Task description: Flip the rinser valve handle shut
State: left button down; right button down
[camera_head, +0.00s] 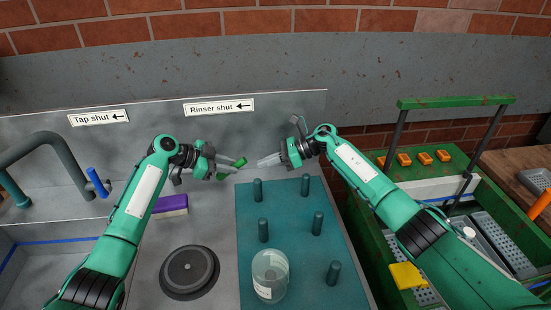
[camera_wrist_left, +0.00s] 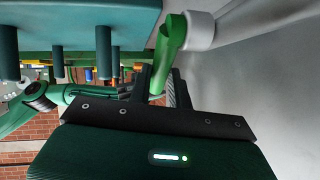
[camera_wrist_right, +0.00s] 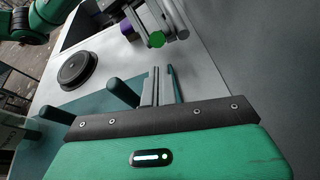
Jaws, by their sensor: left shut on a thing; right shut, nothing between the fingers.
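The green rinser valve handle (camera_head: 239,162) is near the steel back panel, below the sign "Rinser shut" (camera_head: 219,107), whose arrow points left. My left gripper (camera_head: 229,170) is shut on the handle. In the left wrist view the green handle (camera_wrist_left: 170,38) runs down between the fingers (camera_wrist_left: 158,88) from a pale grey fitting (camera_wrist_left: 200,32). The handle's round green end (camera_wrist_right: 157,40) shows in the right wrist view. My right gripper (camera_head: 268,161) is shut and empty, to the right of the handle. Its closed fingers (camera_wrist_right: 155,88) touch nothing that I can see.
A teal mat with pegs (camera_head: 285,218) lies in front, with a clear jar (camera_head: 270,275) on it. A black disc (camera_head: 189,272) and a purple brush (camera_head: 171,206) lie left. The tap (camera_head: 62,155) with its blue handle (camera_head: 97,182) stands far left. A green belt frame (camera_head: 455,103) stands right.

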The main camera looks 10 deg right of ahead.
pick_arm(q)
jog(key=shift+r, duration=0.1)
pick_arm(e)
jog(key=shift+x, duration=2.25)
jog(key=shift+w+a+r, duration=0.1)
jog(key=shift+a+r, duration=0.35)
jog(key=shift+r, duration=0.45)
pick_arm(q)
jog(key=c, duration=1.3)
grip_release()
pick_arm(e)
jog(key=shift+f, duration=0.15)
